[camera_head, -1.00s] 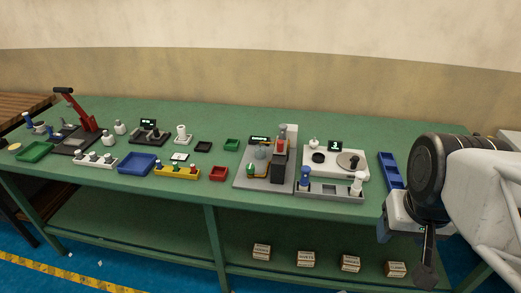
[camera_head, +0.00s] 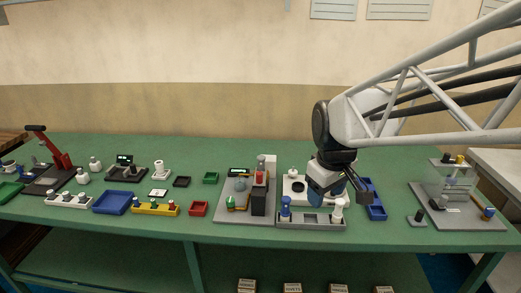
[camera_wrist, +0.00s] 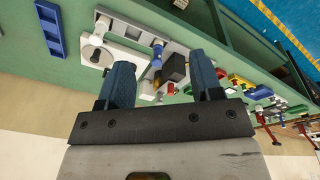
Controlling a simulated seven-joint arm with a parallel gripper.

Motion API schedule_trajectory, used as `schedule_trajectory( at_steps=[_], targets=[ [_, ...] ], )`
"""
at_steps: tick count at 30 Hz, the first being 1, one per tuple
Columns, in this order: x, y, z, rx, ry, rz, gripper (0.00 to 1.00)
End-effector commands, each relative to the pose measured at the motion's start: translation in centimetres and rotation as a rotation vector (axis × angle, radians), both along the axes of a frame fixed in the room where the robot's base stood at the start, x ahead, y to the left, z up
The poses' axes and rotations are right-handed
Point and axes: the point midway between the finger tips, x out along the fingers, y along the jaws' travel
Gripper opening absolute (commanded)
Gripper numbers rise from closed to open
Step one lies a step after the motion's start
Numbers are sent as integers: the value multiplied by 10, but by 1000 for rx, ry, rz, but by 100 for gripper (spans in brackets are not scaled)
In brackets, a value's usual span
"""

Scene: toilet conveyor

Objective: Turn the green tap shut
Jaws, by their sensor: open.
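A small green knob-like part, apparently the green tap (camera_head: 231,202), stands at the front left of a grey base plate (camera_head: 233,216) that also bears a dark block and a grey column. My gripper (camera_head: 342,198) is well to the right of it, above the white device. In the wrist view my gripper (camera_wrist: 160,66) has its two blue fingers wide apart, with nothing held between them. In that view the green tap is hard to make out, partly behind the right finger.
A grey stand (camera_head: 470,215) is at far right. Small red (camera_head: 198,208) and green (camera_head: 211,178) trays lie left of the tap's plate.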

Motion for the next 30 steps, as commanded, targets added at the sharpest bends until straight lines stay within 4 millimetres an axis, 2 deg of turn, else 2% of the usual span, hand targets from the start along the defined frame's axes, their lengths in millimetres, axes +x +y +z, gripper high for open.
schedule_trajectory(
  at_steps=[3, 14, 23, 30],
  targets=[
    [25, 18, -6, -11, 13, 94, 59],
    [92, 74, -28, -43, 43, 380, 59],
    [141, 129, -57, -65, 68, 618, 59],
    [177, 177, -87, -80, 85, 808, 59]
  ],
)
